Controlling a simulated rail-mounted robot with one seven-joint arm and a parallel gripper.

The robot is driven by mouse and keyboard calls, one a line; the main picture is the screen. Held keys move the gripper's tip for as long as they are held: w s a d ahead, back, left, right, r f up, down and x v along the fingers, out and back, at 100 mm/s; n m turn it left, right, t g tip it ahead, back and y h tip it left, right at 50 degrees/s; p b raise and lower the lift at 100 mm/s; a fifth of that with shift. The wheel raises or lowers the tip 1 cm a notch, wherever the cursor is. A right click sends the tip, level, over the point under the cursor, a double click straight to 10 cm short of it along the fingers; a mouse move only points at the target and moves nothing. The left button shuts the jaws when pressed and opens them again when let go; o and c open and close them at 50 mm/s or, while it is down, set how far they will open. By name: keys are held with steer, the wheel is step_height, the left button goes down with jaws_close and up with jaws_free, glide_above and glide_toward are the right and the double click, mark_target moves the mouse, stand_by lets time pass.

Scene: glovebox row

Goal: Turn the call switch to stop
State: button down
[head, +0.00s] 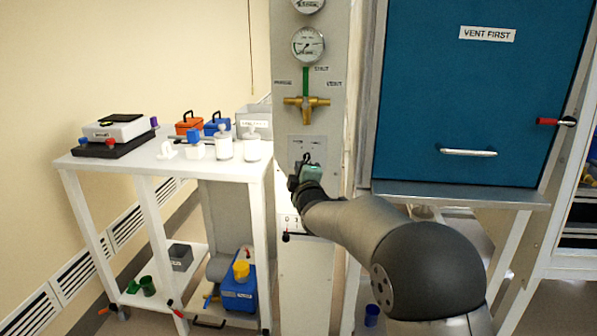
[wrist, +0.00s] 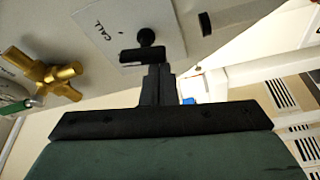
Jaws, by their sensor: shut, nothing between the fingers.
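The call switch (wrist: 146,38) is a small black knob on a pale plate marked CALL (wrist: 108,22), seen in the wrist view. A black bar (wrist: 140,55) sits at the knob. In the head view the gripper and wrist hide the switch, and only the top of its plate (head: 309,143) shows. My gripper (wrist: 157,68) is shut and empty, its fingertips right by the bar. I cannot tell whether they touch it. The gripper also shows in the head view (head: 297,180) in front of the grey panel. The switch's set position cannot be read.
A brass valve (head: 306,103) and a gauge (head: 308,45) are above the switch on the panel. Another small control (head: 288,236) is below. A white table (head: 180,178) with bottles and boxes stands left. A blue door (head: 470,100) marked VENT FIRST is right.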

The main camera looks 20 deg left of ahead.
steer(key=n, duration=0.1)
steer(key=d+n, duration=0.1)
steer(key=shift+w+f+n+g+b, duration=0.1)
steer(key=shift+w+n+g+b, duration=0.2)
steer(key=shift+g, duration=0.1)
stand_by(0.4)
steer(key=shift+a, duration=0.1)
